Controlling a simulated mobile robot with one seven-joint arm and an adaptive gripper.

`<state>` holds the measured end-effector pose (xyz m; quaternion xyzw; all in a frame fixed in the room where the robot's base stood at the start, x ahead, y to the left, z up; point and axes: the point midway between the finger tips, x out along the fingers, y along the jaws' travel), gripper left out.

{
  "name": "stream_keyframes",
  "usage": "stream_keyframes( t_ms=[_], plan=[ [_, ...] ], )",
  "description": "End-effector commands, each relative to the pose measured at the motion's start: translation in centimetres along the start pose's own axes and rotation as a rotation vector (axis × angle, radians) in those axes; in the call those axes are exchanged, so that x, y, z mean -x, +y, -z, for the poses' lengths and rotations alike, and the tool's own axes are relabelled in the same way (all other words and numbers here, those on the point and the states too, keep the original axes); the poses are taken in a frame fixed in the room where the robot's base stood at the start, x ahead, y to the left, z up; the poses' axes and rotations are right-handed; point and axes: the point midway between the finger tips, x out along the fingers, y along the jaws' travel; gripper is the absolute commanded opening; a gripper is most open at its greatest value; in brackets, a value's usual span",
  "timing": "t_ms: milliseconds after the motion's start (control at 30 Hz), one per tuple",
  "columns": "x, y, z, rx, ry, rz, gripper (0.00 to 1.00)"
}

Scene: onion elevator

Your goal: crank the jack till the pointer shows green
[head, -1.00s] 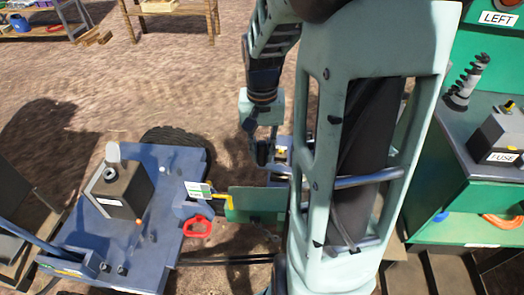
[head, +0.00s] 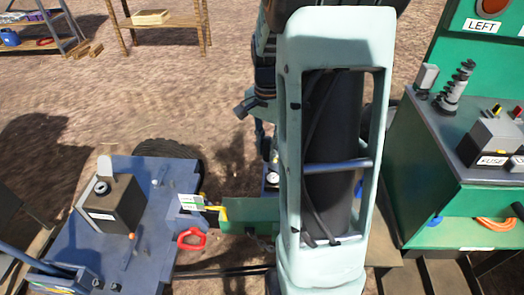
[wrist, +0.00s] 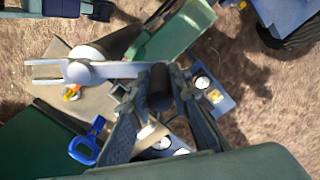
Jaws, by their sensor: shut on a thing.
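In the wrist view, a grey crank arm with a pale round hub (wrist: 80,72) runs across to a dark cylindrical grip (wrist: 160,90). My gripper (wrist: 158,88) is shut on this crank grip, one finger on each side. In the head view, my gripper is mostly hidden behind my own arm. A yellow pointer (head: 214,208) stands beside a small white and green card (head: 190,202), at the left end of a green beam (head: 252,214). The picture is too small to tell which band the pointer meets.
A blue cart (head: 140,195) with a dark grey box (head: 108,205) and a red handle (head: 192,238) stands at left. A green console (head: 410,165) marked LEFT stands at right. A blue handle (wrist: 87,143) lies close to my gripper in the wrist view. Sandy ground is open behind.

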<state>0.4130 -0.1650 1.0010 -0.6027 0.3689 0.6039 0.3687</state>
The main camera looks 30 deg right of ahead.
Motion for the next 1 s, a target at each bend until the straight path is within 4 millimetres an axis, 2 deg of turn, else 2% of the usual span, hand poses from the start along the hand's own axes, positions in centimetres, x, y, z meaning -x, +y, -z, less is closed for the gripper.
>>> stream_keyframes(
  t_ms=[233, 767, 800, 933, 1000],
  plan=[
    [0.2, 0.2, 1.2, -0.086, 0.008, 0.003, 0.00],
    [0.2, 0.4, 1.5, -0.109, 0.010, 0.003, 0.00],
    [0.2, 0.4, 1.5, -0.109, 0.009, 0.003, 0.22],
    [0.1, 0.4, 1.4, -0.109, 0.007, 0.002, 0.36],
    [0.1, 0.4, 1.4, -0.108, 0.006, 0.002, 0.36]
  ],
)
